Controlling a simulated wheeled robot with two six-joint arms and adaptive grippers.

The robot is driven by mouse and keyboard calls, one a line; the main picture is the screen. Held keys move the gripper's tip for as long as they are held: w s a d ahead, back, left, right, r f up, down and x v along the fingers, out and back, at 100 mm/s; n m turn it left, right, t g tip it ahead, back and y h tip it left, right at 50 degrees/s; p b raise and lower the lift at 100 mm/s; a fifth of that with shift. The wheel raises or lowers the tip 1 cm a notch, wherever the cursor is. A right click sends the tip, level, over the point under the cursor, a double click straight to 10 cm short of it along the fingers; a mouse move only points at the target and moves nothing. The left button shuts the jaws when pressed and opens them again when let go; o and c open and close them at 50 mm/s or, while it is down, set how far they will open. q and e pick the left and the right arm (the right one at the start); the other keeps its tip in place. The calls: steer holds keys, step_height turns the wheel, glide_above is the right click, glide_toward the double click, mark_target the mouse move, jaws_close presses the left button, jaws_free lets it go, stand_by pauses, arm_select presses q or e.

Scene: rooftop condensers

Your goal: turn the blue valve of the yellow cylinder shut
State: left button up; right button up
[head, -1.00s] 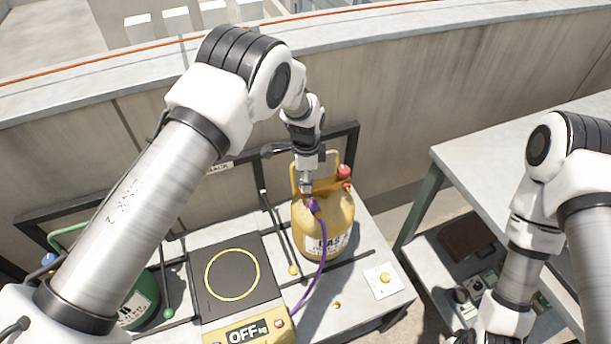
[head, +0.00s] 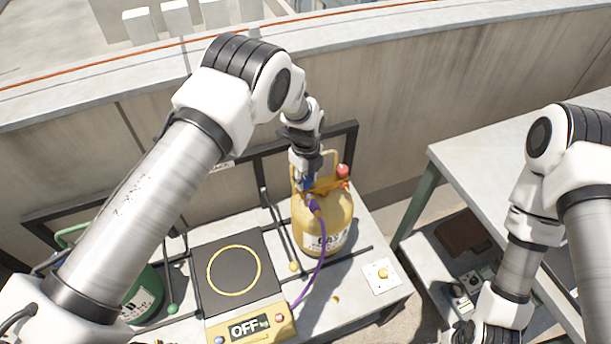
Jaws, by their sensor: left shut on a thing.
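The yellow gas cylinder (head: 321,236) stands upright on the bench behind and right of the black-topped scale. My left gripper (head: 306,179) reaches down to its top and is shut on the blue valve (head: 307,185), of which only a little blue shows below the fingers. A purple hose (head: 322,262) runs from the cylinder's fitting down toward the scale. A red knob (head: 343,171) is at the cylinder's right side. My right gripper (head: 478,334) is at the bottom edge, partly cut off, and its fingers do not show clearly.
The scale (head: 233,272) has a display reading OFF. A green cylinder (head: 146,296) stands at left, partly behind my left arm. A dark rack frame and concrete wall (head: 420,130) stand behind. A grey table (head: 490,150) is at right.

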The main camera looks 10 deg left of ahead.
mark_target(307, 180)
arm_select(q)
steer(key=shift+s+f+m, duration=0.2)
steer(key=shift+f+m, duration=0.05)
steer(key=shift+m, duration=0.35)
steer(key=o, duration=1.2)
steer(key=shift+d, duration=0.1)
steer(key=shift+c, duration=0.2)
steer(key=shift+w+r, duration=0.1)
steer(key=shift+r, duration=0.2)
step_height(307, 180, up, 12)
steer(key=shift+f, duration=0.2)
